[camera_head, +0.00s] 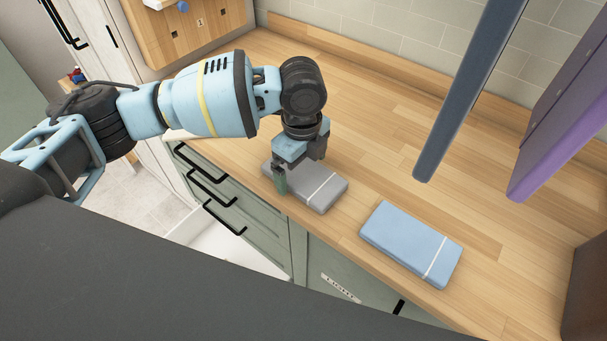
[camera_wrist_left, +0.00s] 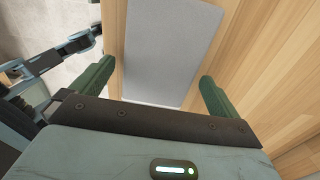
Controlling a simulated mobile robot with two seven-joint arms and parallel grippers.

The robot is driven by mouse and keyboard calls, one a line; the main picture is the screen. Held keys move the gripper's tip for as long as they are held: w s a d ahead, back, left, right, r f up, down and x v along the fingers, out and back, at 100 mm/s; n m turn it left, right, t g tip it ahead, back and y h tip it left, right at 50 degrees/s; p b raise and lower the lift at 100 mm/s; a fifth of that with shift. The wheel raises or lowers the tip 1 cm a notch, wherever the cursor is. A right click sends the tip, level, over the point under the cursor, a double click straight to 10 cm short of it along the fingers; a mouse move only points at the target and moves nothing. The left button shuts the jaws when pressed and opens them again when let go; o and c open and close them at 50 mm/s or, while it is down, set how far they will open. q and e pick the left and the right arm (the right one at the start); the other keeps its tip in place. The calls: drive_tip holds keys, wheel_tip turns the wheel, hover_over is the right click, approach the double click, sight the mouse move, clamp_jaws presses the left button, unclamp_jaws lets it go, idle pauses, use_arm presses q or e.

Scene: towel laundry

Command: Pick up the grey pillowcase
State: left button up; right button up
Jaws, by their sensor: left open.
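The grey pillowcase (camera_head: 325,190) is a flat folded bundle with a white band, lying on the wooden counter near its front edge. In the left wrist view the grey pillowcase (camera_wrist_left: 165,45) lies between and beyond the two green fingers. My left gripper (camera_head: 296,180) is over the left part of the pillowcase, with one green finger at its front side. In the left wrist view my left gripper (camera_wrist_left: 158,82) is open, with the fingers apart on either side of the bundle. Whether they touch it I cannot tell. My right gripper is not in view.
A blue folded bundle (camera_head: 410,242) with a white band lies to the right on the counter (camera_head: 370,150). A dark blue panel (camera_head: 470,90) and a purple one (camera_head: 560,130) hang above. Below, a drawer (camera_head: 225,240) stands open at the front.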

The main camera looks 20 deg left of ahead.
use_arm(q)
drive_tip(key=shift+f, duration=0.55)
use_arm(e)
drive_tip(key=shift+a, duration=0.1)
use_arm(q)
drive_tip(key=c, duration=1)
drive_tip(key=shift+o, duration=0.2)
drive_tip(key=shift+r, duration=0.15)
drive_tip(key=shift+r, duration=0.5)
wheel_tip(320, 180, up, 2)
drive_tip(key=shift+r, duration=0.25)
drive_tip(key=s+a+r+p, duration=0.1)
drive_tip(key=s+a, duration=0.7)
drive_tip(key=s, duration=0.6)
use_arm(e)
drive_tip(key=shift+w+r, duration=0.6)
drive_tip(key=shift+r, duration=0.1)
